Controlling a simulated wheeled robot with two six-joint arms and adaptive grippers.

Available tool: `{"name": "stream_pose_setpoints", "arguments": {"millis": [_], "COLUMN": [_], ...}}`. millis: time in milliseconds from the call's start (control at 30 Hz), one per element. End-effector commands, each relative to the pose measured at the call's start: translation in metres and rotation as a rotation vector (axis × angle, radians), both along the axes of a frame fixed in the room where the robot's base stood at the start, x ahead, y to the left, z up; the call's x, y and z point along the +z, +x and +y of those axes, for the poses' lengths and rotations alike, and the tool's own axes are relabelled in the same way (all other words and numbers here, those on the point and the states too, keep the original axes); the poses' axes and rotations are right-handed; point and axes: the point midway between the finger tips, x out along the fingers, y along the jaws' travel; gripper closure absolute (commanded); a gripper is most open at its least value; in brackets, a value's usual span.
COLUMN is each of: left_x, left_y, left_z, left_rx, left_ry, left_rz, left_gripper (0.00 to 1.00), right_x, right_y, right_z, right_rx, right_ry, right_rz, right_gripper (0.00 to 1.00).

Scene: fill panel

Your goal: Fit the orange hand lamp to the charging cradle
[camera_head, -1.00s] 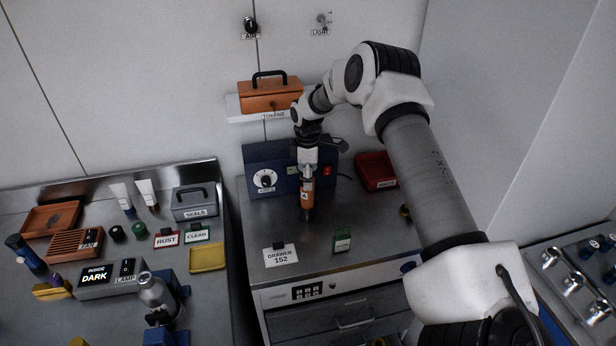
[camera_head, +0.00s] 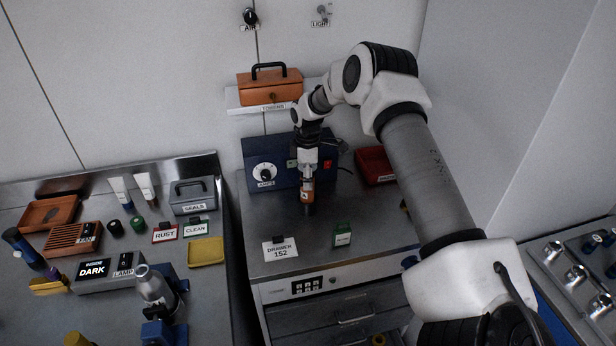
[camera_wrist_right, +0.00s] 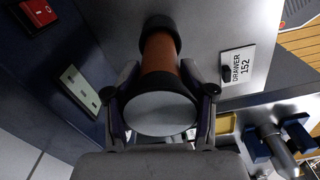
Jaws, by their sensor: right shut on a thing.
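The orange hand lamp (camera_head: 307,192) hangs upright in my right gripper (camera_head: 308,170), dark end down, over the back of the grey drawer cabinet's top. In the right wrist view the lamp (camera_wrist_right: 161,55) has an orange body, a black far end and a pale round near end. The right gripper's two fingers (camera_wrist_right: 160,112) are shut on it there. Whether its dark end touches the cabinet top I cannot tell. I cannot pick out the charging cradle for sure; the lamp and gripper cover that spot. My left gripper is not in view.
A blue box with an AMPS dial (camera_head: 262,174) stands close behind the lamp. A DRAWER 152 sign (camera_head: 281,249) and a small green card (camera_head: 342,234) stand in front. An orange toolbox (camera_head: 270,87) sits on the wall shelf.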

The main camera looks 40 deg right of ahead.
Motion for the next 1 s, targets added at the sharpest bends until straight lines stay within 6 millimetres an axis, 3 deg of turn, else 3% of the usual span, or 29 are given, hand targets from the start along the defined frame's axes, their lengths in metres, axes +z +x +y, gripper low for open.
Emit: {"name": "stream_pose_setpoints", "arguments": {"millis": [267, 300, 367, 767, 867, 1000], "left_x": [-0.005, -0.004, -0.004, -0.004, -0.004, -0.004], "left_y": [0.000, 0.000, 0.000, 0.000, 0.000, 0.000], "left_z": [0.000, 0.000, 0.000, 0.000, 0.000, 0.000], "left_rx": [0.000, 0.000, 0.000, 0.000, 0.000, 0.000], "left_ry": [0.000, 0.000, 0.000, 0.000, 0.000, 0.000], "left_rz": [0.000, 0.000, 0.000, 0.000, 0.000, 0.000], "left_gripper": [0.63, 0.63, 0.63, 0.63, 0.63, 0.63], "right_x": [-0.008, -0.007, -0.006, -0.002, 0.013, 0.047], "right_y": [0.000, 0.000, 0.000, 0.000, 0.001, 0.001], "right_z": [0.000, 0.000, 0.000, 0.000, 0.000, 0.000], "right_rx": [0.000, 0.000, 0.000, 0.000, 0.000, 0.001], "right_ry": [-0.001, -0.001, -0.001, 0.000, 0.000, 0.000], "right_rz": [-0.001, -0.001, -0.001, 0.000, -0.003, -0.004], "right_gripper": [0.96, 0.38, 0.17, 0.16, 0.16, 0.16]}}
